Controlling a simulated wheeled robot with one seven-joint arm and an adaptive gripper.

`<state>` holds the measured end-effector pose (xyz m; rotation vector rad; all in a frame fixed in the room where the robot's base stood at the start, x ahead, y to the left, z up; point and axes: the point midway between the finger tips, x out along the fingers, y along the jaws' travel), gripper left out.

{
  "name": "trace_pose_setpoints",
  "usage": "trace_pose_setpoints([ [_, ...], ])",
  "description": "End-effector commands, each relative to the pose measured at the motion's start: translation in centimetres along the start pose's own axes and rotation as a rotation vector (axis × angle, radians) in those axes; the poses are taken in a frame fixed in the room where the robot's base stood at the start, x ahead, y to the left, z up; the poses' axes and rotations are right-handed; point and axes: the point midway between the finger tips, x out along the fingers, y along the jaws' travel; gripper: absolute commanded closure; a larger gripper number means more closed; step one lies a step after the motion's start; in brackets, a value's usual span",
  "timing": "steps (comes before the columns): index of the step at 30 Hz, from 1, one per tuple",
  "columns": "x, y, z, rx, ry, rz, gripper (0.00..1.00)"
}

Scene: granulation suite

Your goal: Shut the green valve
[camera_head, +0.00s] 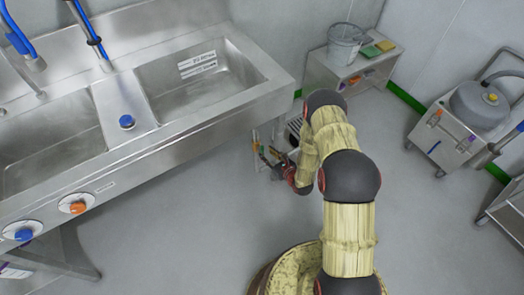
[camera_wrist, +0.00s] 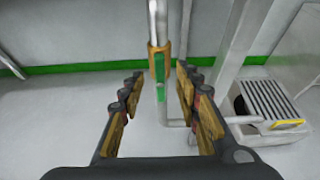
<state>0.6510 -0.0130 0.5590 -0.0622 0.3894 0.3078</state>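The green valve (camera_wrist: 160,68) is in the wrist view, at the upper middle, on a thin vertical pipe. It has a brass-coloured body and a narrow green handle that lies along the pipe. My gripper (camera_wrist: 160,84) is open, with one padded finger left of the valve and one right of it. The valve shows between and just beyond the fingertips, and I see no finger touching it. In the head view my gripper (camera_head: 272,161) is low by the sink's right end; the valve is too small there to make out clearly.
A steel double sink (camera_head: 190,115) stands left of my arm. A grey leg (camera_wrist: 231,60) and a grated floor unit (camera_wrist: 268,104) are right of the valve. A low cabinet with a bucket (camera_head: 346,42) and a wheeled machine (camera_head: 450,130) stand farther off. Open floor lies between.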

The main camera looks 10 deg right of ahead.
Motion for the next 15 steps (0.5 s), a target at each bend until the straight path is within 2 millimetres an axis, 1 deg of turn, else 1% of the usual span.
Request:
trace_pose_setpoints([
  [1,1.0,0.1,-0.2,-0.001,-0.002,0.002,0.67],
  [3,2.1,0.1,-0.2,-0.002,-0.002,0.003,0.67],
  [7,4.0,0.1,-0.2,-0.001,-0.002,0.002,0.67],
  [10,4.9,0.1,-0.2,0.000,0.000,0.003,0.67],
  [15,5.6,0.1,-0.1,0.000,0.000,0.002,0.67],
])
